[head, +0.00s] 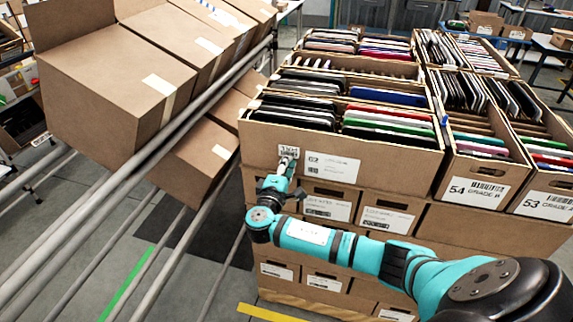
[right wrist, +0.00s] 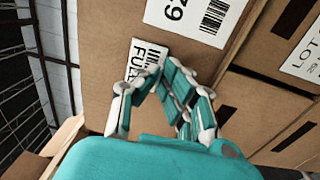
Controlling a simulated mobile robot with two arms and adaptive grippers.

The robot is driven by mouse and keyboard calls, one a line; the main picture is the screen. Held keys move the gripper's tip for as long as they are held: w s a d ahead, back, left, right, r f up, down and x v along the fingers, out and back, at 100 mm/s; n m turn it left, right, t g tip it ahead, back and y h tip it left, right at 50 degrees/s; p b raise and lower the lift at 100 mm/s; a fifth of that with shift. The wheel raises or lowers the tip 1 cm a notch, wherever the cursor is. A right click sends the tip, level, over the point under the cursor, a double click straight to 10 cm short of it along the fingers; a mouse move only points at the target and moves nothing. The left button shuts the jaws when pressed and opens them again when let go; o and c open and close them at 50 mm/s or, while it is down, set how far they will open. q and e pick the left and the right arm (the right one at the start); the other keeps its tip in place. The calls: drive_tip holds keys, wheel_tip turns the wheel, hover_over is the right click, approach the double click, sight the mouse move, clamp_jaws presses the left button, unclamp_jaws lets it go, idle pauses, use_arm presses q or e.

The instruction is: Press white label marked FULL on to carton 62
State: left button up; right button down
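Carton 62 (head: 390,167) is an open brown carton at the top left of the stack, full of upright flat items. Its printed 62 label (head: 332,167) is on the front face and also shows in the right wrist view (right wrist: 205,20). The white FULL label (head: 288,151) is at the carton's front face, left of the 62 label. Whether the whole label lies flat is unclear. My left gripper is out of view.
Cartons 54 (head: 478,190) and 53 (head: 545,204) stand to the right. More labelled cartons (head: 328,205) are stacked below. Tilted closed cartons (head: 120,75) rest on a sloping rail rack (head: 170,150) close on the left. The floor between is narrow.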

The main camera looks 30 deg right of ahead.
drive_tip(key=c, duration=1.4)
unclamp_jaws()
drive_tip(key=p+v, duration=0.1)
drive_tip(key=v, duration=1.7)
drive_tip(key=shift+d, duration=0.1)
